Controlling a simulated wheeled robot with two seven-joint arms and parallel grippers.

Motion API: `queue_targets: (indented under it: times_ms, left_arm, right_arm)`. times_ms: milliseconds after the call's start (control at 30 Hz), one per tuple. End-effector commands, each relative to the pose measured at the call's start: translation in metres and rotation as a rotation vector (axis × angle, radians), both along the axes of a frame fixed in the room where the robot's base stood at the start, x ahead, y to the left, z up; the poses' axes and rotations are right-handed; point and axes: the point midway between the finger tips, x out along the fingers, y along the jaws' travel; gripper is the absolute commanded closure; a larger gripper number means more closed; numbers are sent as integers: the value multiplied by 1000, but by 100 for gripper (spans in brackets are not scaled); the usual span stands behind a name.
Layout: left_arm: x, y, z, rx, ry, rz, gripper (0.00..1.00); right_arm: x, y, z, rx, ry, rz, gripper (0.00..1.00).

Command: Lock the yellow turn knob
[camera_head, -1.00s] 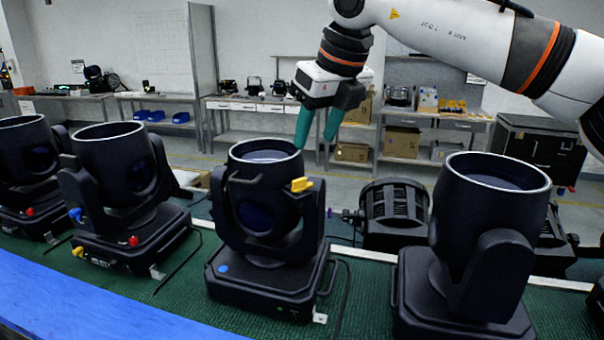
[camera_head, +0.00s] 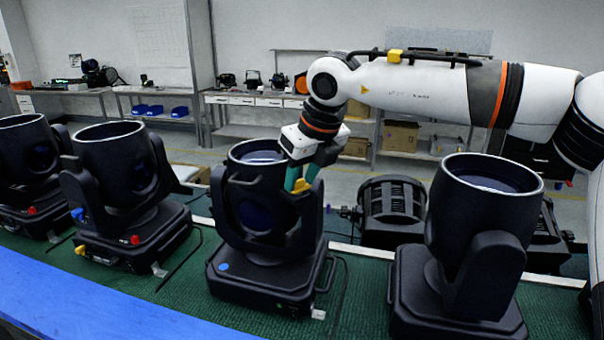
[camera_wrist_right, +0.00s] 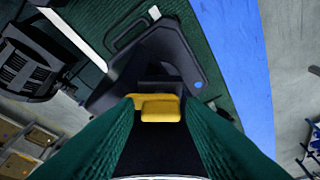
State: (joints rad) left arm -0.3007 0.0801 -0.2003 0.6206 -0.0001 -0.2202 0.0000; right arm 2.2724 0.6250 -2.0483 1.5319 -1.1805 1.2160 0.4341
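The yellow turn knob (camera_head: 302,184) sits on the upper right side of the middle black par can (camera_head: 262,210). My right gripper (camera_head: 301,182) has come down from above onto this knob, its two green fingers one on each side of it. In the right wrist view the knob (camera_wrist_right: 161,108) lies between the fingertips of my right gripper (camera_wrist_right: 161,104), with narrow gaps beside its front part. The fingers are apart and do not look closed on it. Part of the knob is hidden behind the fingers. My left gripper is not in view.
Another par can (camera_head: 475,235) stands close on the right, below my right arm. Two more (camera_head: 115,175) (camera_head: 28,165) stand on the left. A black lamp (camera_head: 392,212) lies behind. A blue strip (camera_head: 90,300) runs along the front of the green mat (camera_head: 190,285).

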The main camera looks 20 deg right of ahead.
Motion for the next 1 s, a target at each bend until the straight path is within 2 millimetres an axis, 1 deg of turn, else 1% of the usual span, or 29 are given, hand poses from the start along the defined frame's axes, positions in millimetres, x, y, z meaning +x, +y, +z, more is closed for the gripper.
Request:
queue_targets:
  times_ms: [33, 167, 200, 400, 567, 767, 1000]
  left_arm:
    - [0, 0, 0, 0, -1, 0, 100]
    - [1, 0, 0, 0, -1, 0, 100]
    - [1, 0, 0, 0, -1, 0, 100]
    - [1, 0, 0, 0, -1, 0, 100]
    - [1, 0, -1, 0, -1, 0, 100]
    - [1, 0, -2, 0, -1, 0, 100]
    - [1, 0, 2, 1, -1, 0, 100]
  right_arm:
    - [0, 0, 0, 0, 0, 0, 72]
    - [0, 0, 0, 0, 0, 0, 93]
    - [0, 0, 0, 0, 0, 0, 96]
    - [0, -1, 0, 1, 0, 13, 96]
    - [1, -1, 0, 0, 1, 66, 96]
    - [2, -3, 0, 5, 1, 198, 96]
    - [4, -5, 1, 5, -1, 418, 96]
